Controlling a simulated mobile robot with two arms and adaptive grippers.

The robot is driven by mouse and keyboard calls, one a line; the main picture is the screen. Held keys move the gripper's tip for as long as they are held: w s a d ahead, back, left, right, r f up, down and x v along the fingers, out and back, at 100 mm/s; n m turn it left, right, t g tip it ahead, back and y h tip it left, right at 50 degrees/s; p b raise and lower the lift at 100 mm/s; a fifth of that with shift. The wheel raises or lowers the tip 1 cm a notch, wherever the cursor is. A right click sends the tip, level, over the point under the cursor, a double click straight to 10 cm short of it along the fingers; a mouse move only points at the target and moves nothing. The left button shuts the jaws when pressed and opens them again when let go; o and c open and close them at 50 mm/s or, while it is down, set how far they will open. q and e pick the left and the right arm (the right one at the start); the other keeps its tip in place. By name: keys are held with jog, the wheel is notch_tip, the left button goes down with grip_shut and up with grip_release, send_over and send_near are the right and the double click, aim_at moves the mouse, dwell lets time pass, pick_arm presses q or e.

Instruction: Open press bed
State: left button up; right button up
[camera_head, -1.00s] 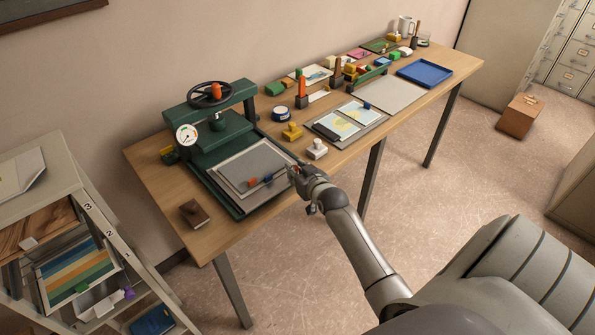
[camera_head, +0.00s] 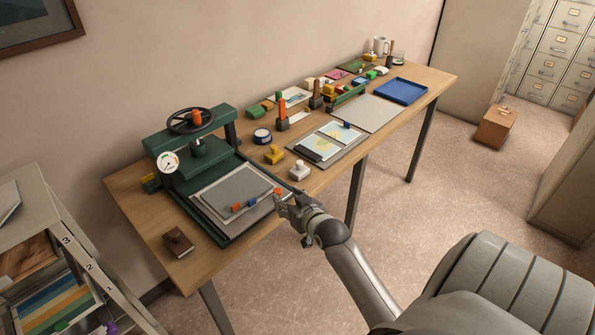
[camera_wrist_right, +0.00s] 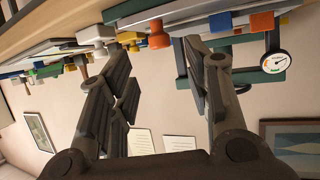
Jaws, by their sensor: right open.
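The green press (camera_head: 210,122) stands at the left end of the wooden table, with a black handwheel (camera_head: 190,120) on top and a round gauge (camera_head: 169,162) at its side. Its bed (camera_head: 205,228) extends toward the table's front edge and carries stacked grey boards (camera_head: 240,185). Orange (camera_head: 236,207) and blue (camera_head: 250,203) tabs show at their front. My right gripper (camera_head: 281,203) is open just in front of an orange knob (camera_head: 277,191) at the bed's right front. In the right wrist view, this knob (camera_wrist_right: 158,34) appears between the spread fingers, not gripped. My left gripper is not visible.
A brown block (camera_head: 178,242) lies left of the bed. White (camera_head: 299,170) and yellow (camera_head: 274,155) stamps stand to its right. Farther along are a map board (camera_head: 330,142), a grey mat (camera_head: 367,113) and a blue tray (camera_head: 401,91). A shelf cart (camera_head: 50,220) stands at left.

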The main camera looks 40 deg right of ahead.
jog(key=v, duration=0.6)
jog(key=shift+f, duration=0.1)
jog(key=shift+w, duration=0.1)
jog(key=s+a+f+n+g+y+b, duration=0.1)
jog(key=s+a+f+g, duration=0.15)
jog(key=f, duration=0.85)
jog(key=s+a+f+g+b, duration=0.1)
jog(key=s+a+f, duration=0.25)
jog(key=f, duration=0.75)
jog(key=s+a+f+n+g+y+b, duration=0.1)
jog(key=s+a+f+g, duration=0.2)
jog(key=f, duration=0.7)
jog(key=s+a+f+n+g+b, duration=0.1)
jog(key=s+a+f, duration=0.1)
jog(key=s+f, duration=0.5)
jog(key=s+a+f+n+g+b, duration=0.1)
jog(key=s+f, duration=0.6)
jog(key=s, duration=0.7)
jog(key=s+a+f+n+g+y+b, duration=0.1)
jog(key=s+a+f+g, duration=0.2)
jog(key=s+f, duration=0.5)
jog(key=s+a, duration=0.1)
jog(key=s, duration=0.1)
jog(key=shift+s+a, duration=0.2)
jog(key=shift+s, duration=0.1)
